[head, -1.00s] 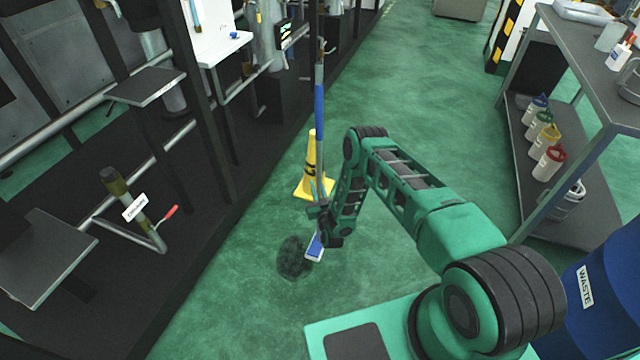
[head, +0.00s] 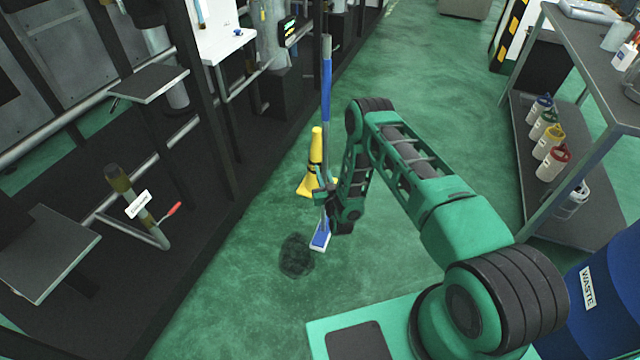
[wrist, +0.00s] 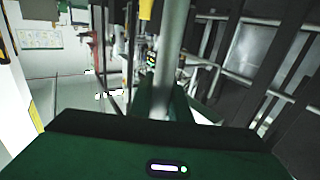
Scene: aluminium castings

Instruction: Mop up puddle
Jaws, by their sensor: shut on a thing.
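The puddle (head: 297,256) is a dark, roughly round patch on the green floor, in the middle of the head view. The mop (head: 326,95) has a long blue and grey handle and stands nearly upright. Its flat blue and white head (head: 321,237) is just right of the puddle's upper edge; I cannot tell whether it touches the floor. My gripper (head: 325,194) is shut on the mop handle, low above the head. In the wrist view the grey handle (wrist: 172,50) rises from between the jaws. The fingers are partly hidden.
A yellow cone (head: 316,150) stands on the floor just behind my gripper. Dark machine frames line the left. A shelf (head: 570,215) with several bottles and a blue waste drum (head: 605,300) stand at the right. Floor left and ahead of the puddle is clear.

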